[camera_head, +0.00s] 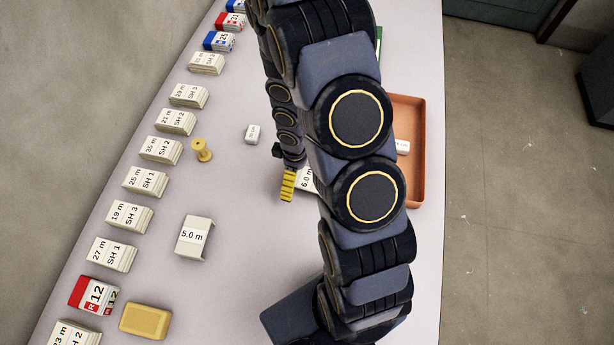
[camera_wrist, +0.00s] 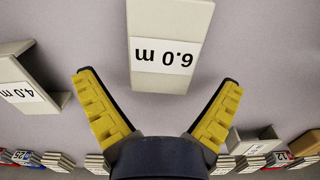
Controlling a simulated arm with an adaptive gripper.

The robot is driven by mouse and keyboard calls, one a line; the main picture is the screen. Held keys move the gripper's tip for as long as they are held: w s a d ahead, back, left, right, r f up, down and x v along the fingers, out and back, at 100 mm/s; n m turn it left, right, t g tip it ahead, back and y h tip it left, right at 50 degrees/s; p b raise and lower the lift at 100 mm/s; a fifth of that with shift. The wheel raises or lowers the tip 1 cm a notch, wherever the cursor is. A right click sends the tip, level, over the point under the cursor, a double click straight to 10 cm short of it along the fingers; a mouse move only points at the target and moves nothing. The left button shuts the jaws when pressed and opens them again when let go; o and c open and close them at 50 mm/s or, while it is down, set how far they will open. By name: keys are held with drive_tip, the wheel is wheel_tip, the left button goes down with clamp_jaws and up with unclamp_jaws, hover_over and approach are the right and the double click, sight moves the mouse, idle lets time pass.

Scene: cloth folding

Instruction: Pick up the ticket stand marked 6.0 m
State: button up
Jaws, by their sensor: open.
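The cream ticket stand marked 6.0 m (camera_wrist: 168,40) is at the top middle of the wrist view, its label upside down. In the head view the 6.0 m stand (camera_head: 306,182) shows only in part; my arm hides the rest. My gripper (camera_wrist: 157,82) has its two yellow-padded fingers spread wide and empty. The stand's near end is by the gap between the fingertips, with most of its body beyond them. In the head view my gripper (camera_head: 287,185) is just left of the stand. I cannot tell its height above the table.
A 4.0 m stand (camera_wrist: 28,85) is left of my gripper. A 5.0 m stand (camera_head: 192,238), a yellow spool (camera_head: 202,150) and a yellow block (camera_head: 145,321) are to the left. Several ticket stacks (camera_head: 130,217) line the table edge. An orange tray (camera_head: 416,180) is right, partly behind my arm.

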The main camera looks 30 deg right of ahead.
drive_tip(key=shift+f, duration=0.4)
drive_tip(key=c, duration=1.2)
drive_tip(key=shift+o, duration=0.2)
drive_tip(key=shift+r, duration=0.1)
